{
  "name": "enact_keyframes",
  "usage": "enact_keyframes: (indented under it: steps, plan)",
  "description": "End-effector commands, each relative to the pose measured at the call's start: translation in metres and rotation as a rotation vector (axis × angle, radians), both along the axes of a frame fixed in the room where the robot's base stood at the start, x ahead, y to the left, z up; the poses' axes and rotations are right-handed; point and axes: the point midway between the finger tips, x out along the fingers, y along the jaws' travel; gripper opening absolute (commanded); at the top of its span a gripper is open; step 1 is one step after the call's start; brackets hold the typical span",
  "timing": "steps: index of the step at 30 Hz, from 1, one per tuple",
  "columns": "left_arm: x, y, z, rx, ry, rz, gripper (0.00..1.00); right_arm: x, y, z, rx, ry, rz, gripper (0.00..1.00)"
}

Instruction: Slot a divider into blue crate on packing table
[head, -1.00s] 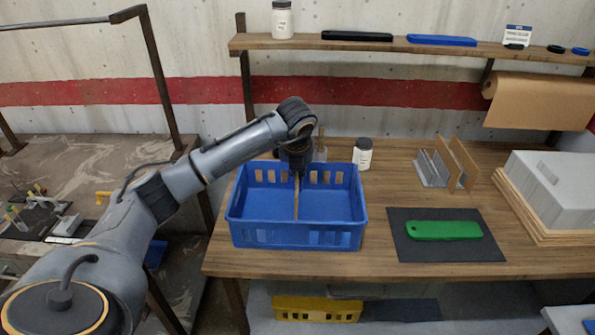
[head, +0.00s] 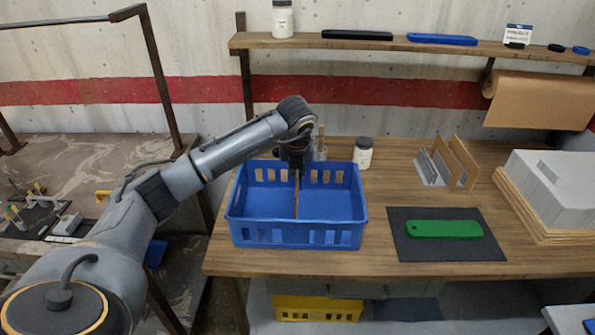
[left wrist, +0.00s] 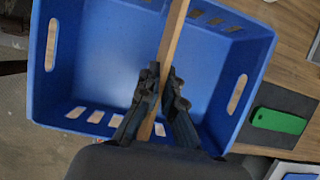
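The blue crate (head: 340,234) stands on the packing table (head: 375,266), left of its middle. A thin brown divider (head: 296,203) is upright inside the crate, running from front to back near its middle. My left gripper (head: 299,170) is over the crate, pointing down. In the left wrist view my left gripper (left wrist: 160,100) has its fingers on both sides of the divider (left wrist: 172,40), closed on it. The divider's lower edge and any slots are hidden. More brown dividers (head: 462,162) stand in a grey rack (head: 432,170) to the right. My right gripper is not in view.
A dark mat (head: 410,253) with a green case (head: 444,229) lies right of the crate. A white bottle (head: 363,153) stands behind it. Grey boxes (head: 560,185) are at the right. A shelf (head: 400,45) runs above the table's back.

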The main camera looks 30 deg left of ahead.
Motion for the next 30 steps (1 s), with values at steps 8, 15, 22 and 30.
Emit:
enact_keyframes:
  steps: [8,15,22,30]
  plan:
    - [0.0,0.0,-0.012,0.0,0.0,0.0,0.0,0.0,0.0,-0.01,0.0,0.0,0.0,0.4]
    - [0.0,0.0,-0.021,0.0,0.0,0.0,0.0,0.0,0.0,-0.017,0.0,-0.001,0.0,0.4]
    - [0.0,0.0,-0.03,0.0,0.0,0.0,0.0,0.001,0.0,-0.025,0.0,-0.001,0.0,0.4]
    - [0.0,0.0,-0.041,0.0,0.0,0.0,0.0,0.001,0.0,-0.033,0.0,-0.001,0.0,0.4]
